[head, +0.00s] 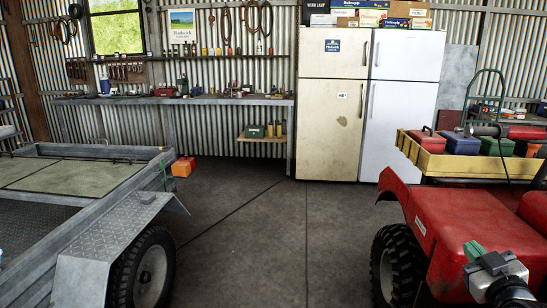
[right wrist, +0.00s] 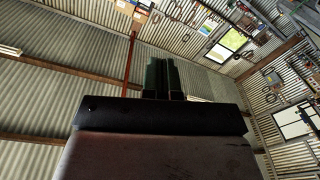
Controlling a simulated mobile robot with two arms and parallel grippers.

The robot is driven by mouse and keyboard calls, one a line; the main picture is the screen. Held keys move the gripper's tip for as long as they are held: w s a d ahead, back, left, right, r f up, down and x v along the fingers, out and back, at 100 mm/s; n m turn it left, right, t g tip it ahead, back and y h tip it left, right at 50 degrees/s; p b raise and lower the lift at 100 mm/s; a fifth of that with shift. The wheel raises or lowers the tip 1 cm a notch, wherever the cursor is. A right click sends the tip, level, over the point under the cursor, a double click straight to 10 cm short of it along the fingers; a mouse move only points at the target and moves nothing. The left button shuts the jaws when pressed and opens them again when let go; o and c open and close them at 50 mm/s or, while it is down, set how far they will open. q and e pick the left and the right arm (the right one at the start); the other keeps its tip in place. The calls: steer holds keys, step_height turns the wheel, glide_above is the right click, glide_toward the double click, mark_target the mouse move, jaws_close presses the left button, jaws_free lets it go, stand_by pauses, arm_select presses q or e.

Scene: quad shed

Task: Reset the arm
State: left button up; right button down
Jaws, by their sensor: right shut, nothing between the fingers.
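My right gripper (head: 474,251) shows at the lower right of the head view, with green fingertips in front of the red quad bike (head: 455,222). In the right wrist view its dark green fingers (right wrist: 163,78) lie side by side, shut with nothing between them. They point up toward the corrugated wall and roof. My left gripper is not in view.
A workbench (head: 225,101) and two fridges (head: 333,120) line the back wall. A yellow crate (head: 445,163) sits on the quad. The middle floor is clear.

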steer(key=s+a+f+g+y, duration=0.1)
steer(key=s+a+f+g, duration=0.3)
steer(key=s+a+f, duration=0.4)
steer(key=s+a+f+g+y, duration=0.1)
steer(key=s+a+f+g, duration=0.35)
steer(key=f, duration=0.65)
steer(key=s+a+f+m+g+h, duration=0.1)
steer(key=s+a+f+g, duration=0.25)
steer(key=s, duration=0.55)
steer(key=s+a+f+m+g, duration=0.1)
steer(key=s+a+f+g, duration=0.25)
steer(key=s, duration=0.45)
step_height(320, 180, down, 19)
steer(key=a+p, duration=0.1)
steer(key=p, duration=0.4)
steer(key=s+d+f+g+p, duration=0.2)
steer(key=s+d+f+p, duration=0.1)
steer(key=s+f, duration=1)
steer(key=s+p, duration=0.1)
steer(key=s, duration=0.3)
steer(key=shift+s+f, duration=0.15)
steer(key=shift+s, duration=0.05)
